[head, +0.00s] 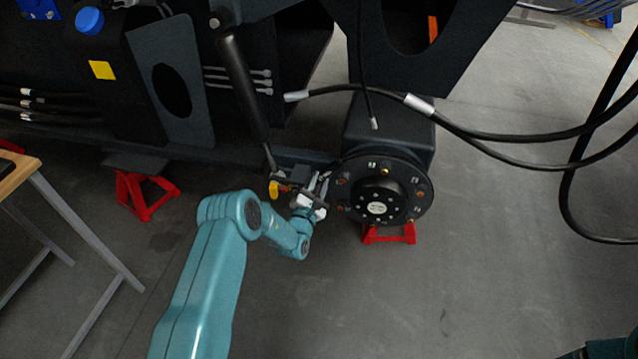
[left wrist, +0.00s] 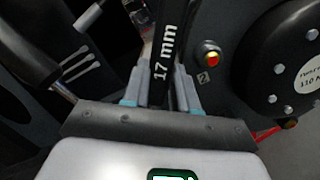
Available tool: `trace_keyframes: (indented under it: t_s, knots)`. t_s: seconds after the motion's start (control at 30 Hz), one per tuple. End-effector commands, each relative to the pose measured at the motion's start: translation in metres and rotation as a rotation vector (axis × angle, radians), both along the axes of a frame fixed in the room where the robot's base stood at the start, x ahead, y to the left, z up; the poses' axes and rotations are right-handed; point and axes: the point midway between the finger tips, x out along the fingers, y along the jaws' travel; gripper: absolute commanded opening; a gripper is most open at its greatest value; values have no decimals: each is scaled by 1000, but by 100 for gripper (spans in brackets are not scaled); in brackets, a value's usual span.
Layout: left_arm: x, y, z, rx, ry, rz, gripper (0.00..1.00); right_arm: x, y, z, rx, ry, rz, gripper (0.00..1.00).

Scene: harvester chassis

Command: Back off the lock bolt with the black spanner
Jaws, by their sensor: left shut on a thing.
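The black spanner (left wrist: 166,42), marked "17 mm", stands between the fingers of my left gripper (left wrist: 163,85) in the left wrist view. The gripper is shut on it, and the spanner's far end runs out of the top of the picture. In the head view my left gripper (head: 318,188) is just left of the round black wheel hub (head: 405,178); the spanner is hard to make out there. A bolt with a red and yellow head (left wrist: 211,58) sits right of the spanner, apart from it, above a "2" tag. I cannot tell which bolt is the lock bolt. My right gripper is out of view.
A black cylinder rod (head: 243,85) slants down to a yellow part (head: 274,190) close by my left gripper. Black hoses (head: 480,132) hang at the right. Red stands (head: 143,195) are under the chassis. A table (head: 15,172) is at the left. The front floor is clear.

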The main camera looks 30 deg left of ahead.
Motion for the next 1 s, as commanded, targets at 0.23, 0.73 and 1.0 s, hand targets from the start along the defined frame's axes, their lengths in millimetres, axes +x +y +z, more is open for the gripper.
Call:
trace_keyframes:
  t_s: [0.23,0.73,1.0]
  knots:
    - [-2,11,9,-79,-23,1,0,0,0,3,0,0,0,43]
    - [-6,29,19,-226,-57,-1,0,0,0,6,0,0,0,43]
    - [-7,32,19,-241,-61,1,0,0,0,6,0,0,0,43]
